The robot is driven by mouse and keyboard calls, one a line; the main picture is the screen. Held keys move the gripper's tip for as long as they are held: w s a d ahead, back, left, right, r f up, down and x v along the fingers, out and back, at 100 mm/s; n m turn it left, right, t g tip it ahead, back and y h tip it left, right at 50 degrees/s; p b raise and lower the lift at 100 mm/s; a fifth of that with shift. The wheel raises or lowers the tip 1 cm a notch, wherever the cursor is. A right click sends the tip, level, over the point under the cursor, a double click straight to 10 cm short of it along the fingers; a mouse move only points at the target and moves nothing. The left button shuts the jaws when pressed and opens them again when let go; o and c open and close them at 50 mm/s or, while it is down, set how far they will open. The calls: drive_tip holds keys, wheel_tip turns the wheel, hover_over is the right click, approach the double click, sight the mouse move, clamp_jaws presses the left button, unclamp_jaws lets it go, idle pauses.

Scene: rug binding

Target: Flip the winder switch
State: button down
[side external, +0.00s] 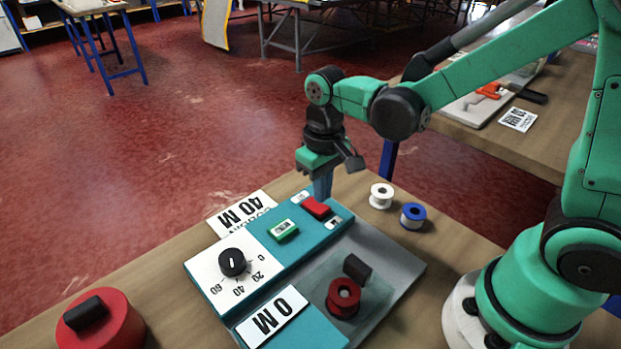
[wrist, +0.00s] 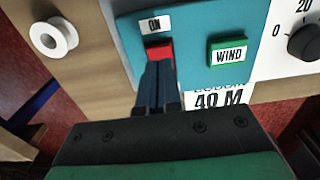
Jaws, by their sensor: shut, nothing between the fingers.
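The winder switch is a red rocker (side external: 316,206) on the teal panel of the winder (side external: 283,262), with a small white label at each end. In the wrist view the red rocker (wrist: 159,48) shows just ahead of the fingertips, with the "ON" label (wrist: 154,26) beyond it. My gripper (side external: 322,192) points down at the rocker's end away from the "ON" label. Its fingers are shut together and empty, and they also show in the wrist view (wrist: 158,68). The fingertips overlap the rocker's near edge there; I cannot tell whether they touch. The fingers hide the other label in the wrist view.
A green "WIND" button (side external: 285,230) and a black dial (side external: 232,262) sit beside the switch. A white spool (side external: 381,195) and a blue spool (side external: 413,215) stand to its right. A red spool (side external: 343,297) is on the winder. A red round object (side external: 113,322) lies front left.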

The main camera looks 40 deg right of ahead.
sight(323, 208)
drive_tip(key=shift+f, duration=1.15)
idle(0.5)
drive_tip(key=shift+r, duration=3.55)
drive_tip(key=s+d+r+t, duration=0.2)
drive_tip(key=s+d+t, duration=0.1)
drive_tip(key=t, duration=0.4)
drive_tip(key=shift+s+d+r, duration=0.25)
drive_tip(key=shift+s+r, duration=0.15)
drive_tip(key=shift+s, duration=0.1)
